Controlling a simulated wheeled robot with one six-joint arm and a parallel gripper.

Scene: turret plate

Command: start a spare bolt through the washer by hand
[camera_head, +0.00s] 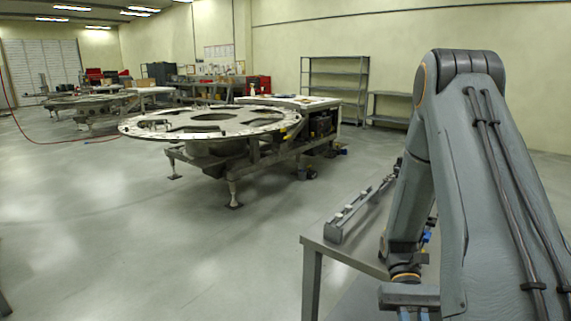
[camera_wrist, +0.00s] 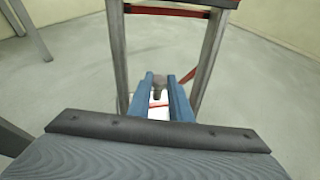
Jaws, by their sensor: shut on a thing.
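In the wrist view my gripper (camera_wrist: 170,90) has two blue fingers pointing away from the camera. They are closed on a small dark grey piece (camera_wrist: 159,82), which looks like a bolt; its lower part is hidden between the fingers. A white patch with a red strip shows beyond it, too small to identify. No washer can be made out. In the head view the large round turret plate (camera_head: 150,129) lies level on a metal stand in mid-room, well away from my arm. My arm hides most of my gripper there.
A grey table (camera_head: 345,250) with a long rail-like bar (camera_head: 360,208) stands close beside my arm. In the wrist view a metal frame with red bars (camera_wrist: 210,50) rises around the fingers. Shelves (camera_head: 335,80) stand at the back wall.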

